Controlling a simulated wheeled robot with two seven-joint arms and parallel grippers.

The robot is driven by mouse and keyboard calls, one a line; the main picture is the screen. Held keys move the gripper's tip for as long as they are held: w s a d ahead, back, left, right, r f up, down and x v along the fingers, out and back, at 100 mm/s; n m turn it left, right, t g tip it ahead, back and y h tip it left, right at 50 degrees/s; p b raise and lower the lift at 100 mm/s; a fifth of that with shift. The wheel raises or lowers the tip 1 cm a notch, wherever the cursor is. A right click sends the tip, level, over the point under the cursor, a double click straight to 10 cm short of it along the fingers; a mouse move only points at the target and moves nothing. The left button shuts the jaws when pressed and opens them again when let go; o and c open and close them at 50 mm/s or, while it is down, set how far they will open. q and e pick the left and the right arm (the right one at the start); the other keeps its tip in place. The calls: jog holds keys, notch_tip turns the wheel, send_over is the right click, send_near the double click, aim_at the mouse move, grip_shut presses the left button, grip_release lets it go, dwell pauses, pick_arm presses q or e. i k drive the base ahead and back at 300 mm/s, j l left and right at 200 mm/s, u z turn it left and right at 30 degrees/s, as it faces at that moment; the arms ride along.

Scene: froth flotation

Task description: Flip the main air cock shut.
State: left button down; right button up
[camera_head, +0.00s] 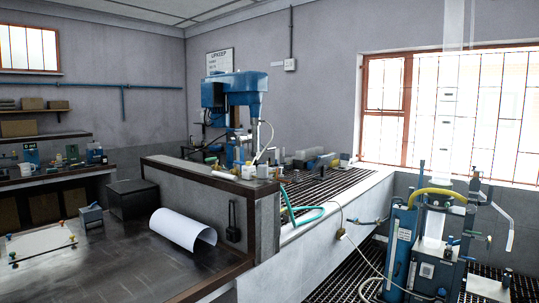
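I cannot tell for sure which fitting is the main air cock. A small valve-like fitting (374,221) sits on the white low wall at centre right. A brass-coloured fitting (340,233) with a pale hose (366,262) is just left of it. The hose runs down and right towards a blue flotation column (402,245), which has a yellow hose (436,191) and several small knobs. A blue air pipe (60,85) runs along the back wall with a short drop. Handle positions are too small to read. Neither of my grippers shows.
A blue flotation machine (232,95) stands behind the partition, beside a grated bench (330,185) with several small items. A dark bench (110,265) at front left holds a white paper roll (183,229) and a black box (133,198). Dark grating covers the floor at lower right.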

aim_at(235, 164)
jog(key=i+l+z, duration=0.2)
jog(key=i+z, duration=0.6)
jog(key=i, duration=0.25)
